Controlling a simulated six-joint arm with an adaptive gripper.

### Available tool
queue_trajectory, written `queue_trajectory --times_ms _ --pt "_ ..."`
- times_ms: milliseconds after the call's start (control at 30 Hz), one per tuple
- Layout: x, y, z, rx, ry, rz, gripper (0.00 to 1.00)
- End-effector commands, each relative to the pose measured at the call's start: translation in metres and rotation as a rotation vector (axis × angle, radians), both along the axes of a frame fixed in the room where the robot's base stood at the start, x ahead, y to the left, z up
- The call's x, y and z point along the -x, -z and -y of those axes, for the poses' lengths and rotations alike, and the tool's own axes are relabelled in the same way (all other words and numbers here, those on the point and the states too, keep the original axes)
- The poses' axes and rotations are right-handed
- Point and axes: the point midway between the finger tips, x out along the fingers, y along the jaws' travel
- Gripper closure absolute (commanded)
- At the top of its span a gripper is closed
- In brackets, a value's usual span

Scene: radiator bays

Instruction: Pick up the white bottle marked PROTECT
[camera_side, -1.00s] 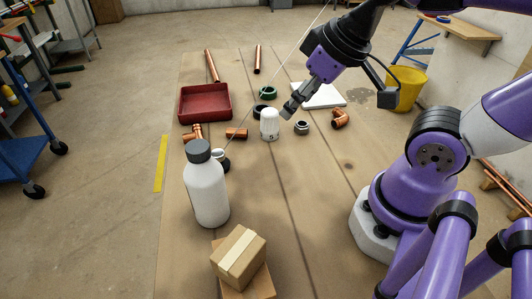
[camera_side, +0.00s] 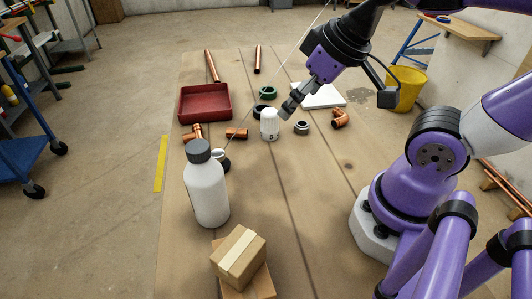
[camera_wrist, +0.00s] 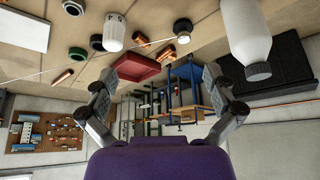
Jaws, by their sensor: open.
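A white bottle (camera_side: 207,190) with a dark grey cap stands upright on the wooden bench, left of centre in the side view. No marking can be read on its visible side. In the wrist view the bottle (camera_wrist: 243,30) appears upside down at the upper right, its cap pointing down. My gripper (camera_side: 287,108) is well behind and to the right of the bottle in the side view, above the bench and apart from the bottle. In the wrist view its two fingers (camera_wrist: 160,76) are spread wide with nothing held between them.
A white valve head (camera_side: 270,124) is close to my gripper in the side view. A red tray (camera_side: 205,118), copper fittings (camera_side: 237,133) and a grey ring (camera_side: 302,128) lie around it. A cardboard box (camera_side: 239,257) is in front of the bottle. Bare bench lies right of the bottle.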

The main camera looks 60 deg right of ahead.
Motion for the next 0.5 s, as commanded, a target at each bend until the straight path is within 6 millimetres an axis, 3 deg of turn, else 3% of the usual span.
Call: queue_trajectory --times_ms 300,367,500 --pt "-0.008 -0.007 -0.007 -0.005 -0.010 -0.028 0.00" --pt "-0.018 -0.014 -0.016 -0.009 -0.022 -0.061 0.00" --pt "-0.047 -0.030 -0.054 -0.013 -0.044 -0.166 0.00"
